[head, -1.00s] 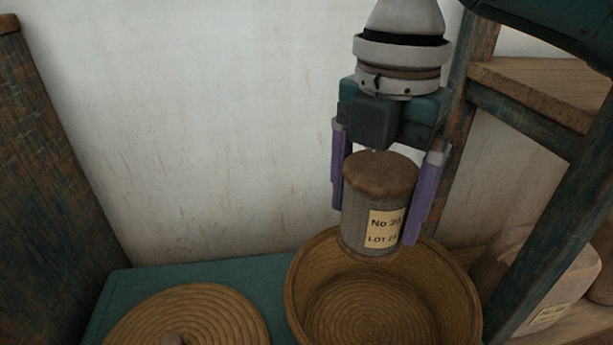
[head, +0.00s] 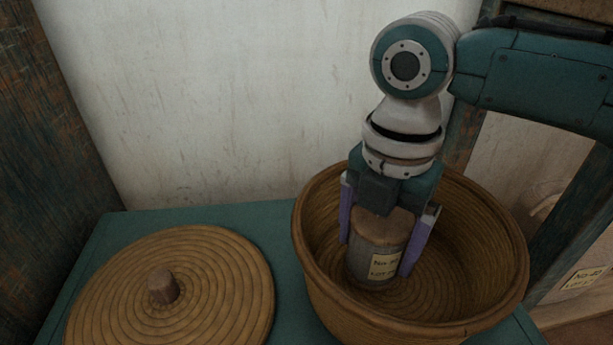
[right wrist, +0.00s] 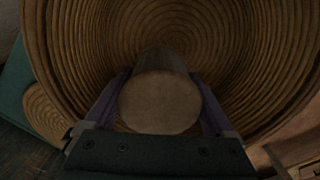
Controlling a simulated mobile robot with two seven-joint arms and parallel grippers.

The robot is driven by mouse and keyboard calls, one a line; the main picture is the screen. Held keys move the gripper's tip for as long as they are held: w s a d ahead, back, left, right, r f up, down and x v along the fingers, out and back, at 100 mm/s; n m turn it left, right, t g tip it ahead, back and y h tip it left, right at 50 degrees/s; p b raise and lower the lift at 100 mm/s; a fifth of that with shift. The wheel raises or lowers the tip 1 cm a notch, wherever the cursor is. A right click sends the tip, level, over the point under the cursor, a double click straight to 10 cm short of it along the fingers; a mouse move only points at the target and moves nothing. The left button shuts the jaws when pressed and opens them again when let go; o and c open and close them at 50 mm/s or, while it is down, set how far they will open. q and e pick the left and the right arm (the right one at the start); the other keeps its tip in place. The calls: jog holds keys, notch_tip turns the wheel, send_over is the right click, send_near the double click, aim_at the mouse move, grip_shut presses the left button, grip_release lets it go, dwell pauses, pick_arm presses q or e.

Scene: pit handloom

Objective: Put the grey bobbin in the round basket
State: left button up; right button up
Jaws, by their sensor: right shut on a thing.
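The grey bobbin (head: 368,262), with a brown top and a cream label, is upright inside the round basket (head: 325,285). My right gripper (head: 380,248) is shut on it, one purple finger on each side. The right wrist view shows the bobbin's round end (right wrist: 160,103) between the fingers, with the coiled basket floor (right wrist: 215,40) beyond it. I cannot tell whether the bobbin's bottom touches the basket floor. My left gripper is in neither view.
A round coiled lid (head: 215,290) with a knob lies left of the basket on the teal table top (head: 120,240). A wooden post (head: 60,130) stands at the left. A wooden frame and a labelled pale object (head: 585,280) are at the right. A plain wall is behind.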

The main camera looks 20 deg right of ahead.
aim_at(373, 258)
notch_tip(373, 258, down, 3)
jog(key=shift+f+b, duration=0.1)
jog(key=shift+b, duration=0.55)
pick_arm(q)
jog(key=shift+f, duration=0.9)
pick_arm(e)
jog(key=o, duration=1.2)
notch_tip(373, 258, up, 11)
jog(key=p, duration=0.6)
jog(key=shift+r+p, duration=0.45)
jog(key=shift+r, duration=0.2)
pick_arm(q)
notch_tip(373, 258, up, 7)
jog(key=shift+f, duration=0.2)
